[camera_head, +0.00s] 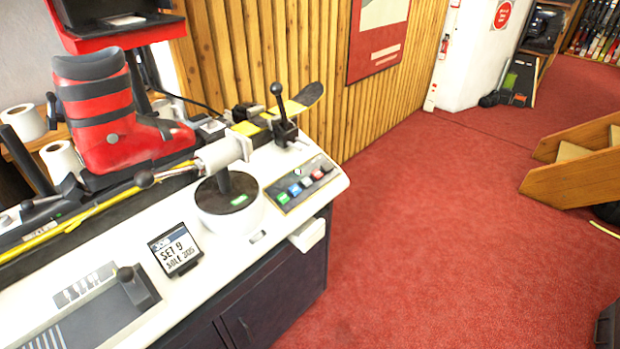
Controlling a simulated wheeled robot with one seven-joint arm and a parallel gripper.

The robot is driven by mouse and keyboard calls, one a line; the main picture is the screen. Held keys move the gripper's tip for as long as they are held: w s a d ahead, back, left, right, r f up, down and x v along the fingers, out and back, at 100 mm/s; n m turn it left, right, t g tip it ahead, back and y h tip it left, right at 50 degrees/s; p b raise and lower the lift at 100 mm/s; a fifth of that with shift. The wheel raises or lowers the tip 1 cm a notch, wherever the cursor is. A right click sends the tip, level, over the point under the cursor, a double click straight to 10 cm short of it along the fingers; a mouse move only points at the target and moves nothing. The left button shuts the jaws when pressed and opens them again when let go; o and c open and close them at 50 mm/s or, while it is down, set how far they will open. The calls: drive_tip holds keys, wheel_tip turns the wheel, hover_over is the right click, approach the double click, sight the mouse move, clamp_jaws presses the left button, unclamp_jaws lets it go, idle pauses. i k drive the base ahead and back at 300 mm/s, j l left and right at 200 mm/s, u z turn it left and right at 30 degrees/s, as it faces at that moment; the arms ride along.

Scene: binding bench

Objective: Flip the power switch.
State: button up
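No part is clearly marked as the power switch. A small control panel (301,184) with a row of green, blue, white and red buttons lies at the right end of the white bench top. Its labels are too small to read. A black lever (284,120) with a ball knob stands upright just behind the panel. Another black knob on a slider plate (90,309) is at the near left of the bench. I cannot tell whether any of these is the power switch, or its position. My gripper is not in view.
The red carpet (450,230) right of the bench is clear. Wooden steps (575,175) stand at the far right.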

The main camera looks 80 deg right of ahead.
sight(327, 167)
drive_tip(key=k, duration=0.4)
drive_tip(key=k+z, duration=0.15)
drive_tip(key=z, duration=1.4)
drive_tip(key=i, duration=0.55)
